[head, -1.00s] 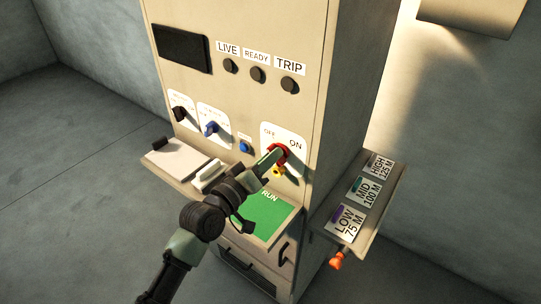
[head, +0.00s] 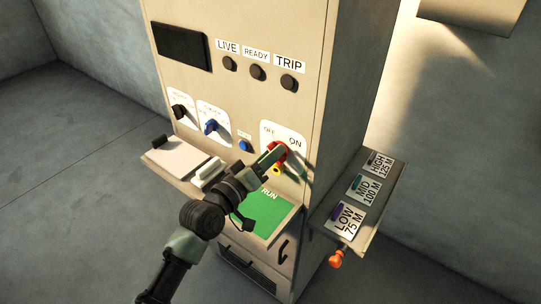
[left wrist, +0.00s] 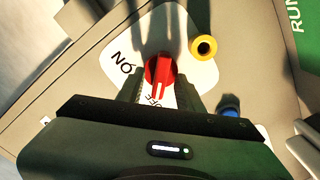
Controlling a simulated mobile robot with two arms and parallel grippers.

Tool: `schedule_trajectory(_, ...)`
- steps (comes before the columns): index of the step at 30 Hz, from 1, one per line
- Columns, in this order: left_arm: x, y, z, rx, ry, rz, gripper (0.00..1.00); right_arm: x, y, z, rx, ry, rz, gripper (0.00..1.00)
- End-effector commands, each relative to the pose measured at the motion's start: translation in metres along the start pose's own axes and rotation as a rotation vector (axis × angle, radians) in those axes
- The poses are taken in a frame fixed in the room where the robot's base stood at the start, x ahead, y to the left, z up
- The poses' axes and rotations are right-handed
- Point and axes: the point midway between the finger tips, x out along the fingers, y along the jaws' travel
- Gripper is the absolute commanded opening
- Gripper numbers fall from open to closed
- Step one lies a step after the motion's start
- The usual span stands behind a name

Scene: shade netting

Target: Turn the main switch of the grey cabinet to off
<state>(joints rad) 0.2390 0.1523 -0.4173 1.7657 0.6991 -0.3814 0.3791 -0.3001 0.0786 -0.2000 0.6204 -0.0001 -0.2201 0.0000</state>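The grey cabinet (head: 250,100) stands in the middle of the head view. Its main switch is a red knob (head: 281,149) on a white plate marked OFF and ON. In the left wrist view the red knob (left wrist: 160,71) has its white line toward the OFF lettering; ON is to the left. My left gripper (head: 276,154) is at the knob, one finger on each side. The fingers (left wrist: 160,85) look apart, with narrow gaps to the knob; contact is hard to judge. They partly cover the knob in the head view. My right gripper is not seen.
Black (head: 181,112) and blue (head: 211,126) knobs are farther left. A green RUN card (head: 270,213) lies on the front ledge. A side shelf (head: 345,225) juts out right.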

Motion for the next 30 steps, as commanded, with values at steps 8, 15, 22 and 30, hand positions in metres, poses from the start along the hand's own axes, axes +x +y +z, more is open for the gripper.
schedule_trajectory(8,-0.039,-0.004,0.003,0.0,0.0,-0.001,0.36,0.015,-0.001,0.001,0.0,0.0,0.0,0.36)
schedule_trajectory(15,-0.071,-0.003,0.002,-0.001,-0.002,-0.002,0.36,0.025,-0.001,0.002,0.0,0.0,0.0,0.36)
schedule_trajectory(22,-0.077,-0.001,0.001,-0.001,-0.002,-0.001,0.36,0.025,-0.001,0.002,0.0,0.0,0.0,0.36)
schedule_trajectory(30,-0.076,-0.001,0.001,-0.001,-0.001,-0.001,0.36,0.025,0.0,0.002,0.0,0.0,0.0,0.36)
